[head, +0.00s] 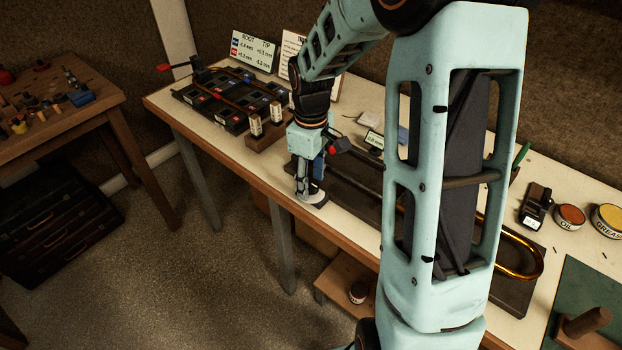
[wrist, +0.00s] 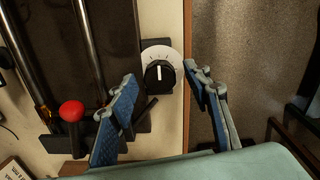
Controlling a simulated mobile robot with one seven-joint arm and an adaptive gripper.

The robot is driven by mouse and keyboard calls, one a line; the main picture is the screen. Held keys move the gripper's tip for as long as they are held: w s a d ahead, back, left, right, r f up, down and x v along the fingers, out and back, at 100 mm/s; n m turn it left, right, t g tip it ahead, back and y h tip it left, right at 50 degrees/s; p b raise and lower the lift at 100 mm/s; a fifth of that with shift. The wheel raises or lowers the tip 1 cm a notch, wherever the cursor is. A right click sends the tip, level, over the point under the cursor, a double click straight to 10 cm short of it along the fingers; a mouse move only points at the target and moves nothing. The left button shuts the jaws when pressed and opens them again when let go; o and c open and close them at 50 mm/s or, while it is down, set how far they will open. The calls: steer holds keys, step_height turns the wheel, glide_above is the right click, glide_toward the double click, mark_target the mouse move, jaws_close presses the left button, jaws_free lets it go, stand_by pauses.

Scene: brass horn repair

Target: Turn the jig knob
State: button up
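The jig knob (wrist: 159,74) is black with a white pointer line, set on a white dial (wrist: 172,56) with tick marks. It sits on a dark mount by the bench's front edge. My gripper (wrist: 160,76) is open, with one blue-padded finger on each side of the knob in the wrist view. I cannot tell whether either finger touches it. In the head view my gripper (head: 309,192) points down at the bench edge, and a pale part of the dial (head: 313,199) shows beneath it. The knob itself is mostly hidden there. The dark jig base (head: 513,290) carries a brass slide tube (head: 540,262).
A red-ball lever (wrist: 72,111) stands left of my fingers, near metal tubes (wrist: 85,45). A wooden block (head: 262,141) with labelled posts and a dark tray (head: 217,121) lie left of my gripper. Oil (head: 569,216) and grease (head: 608,219) tins stand right. The floor side is open.

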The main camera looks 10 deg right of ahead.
mark_target(311, 183)
step_height(311, 183, up, 12)
stand_by(0.6)
stand_by(0.4)
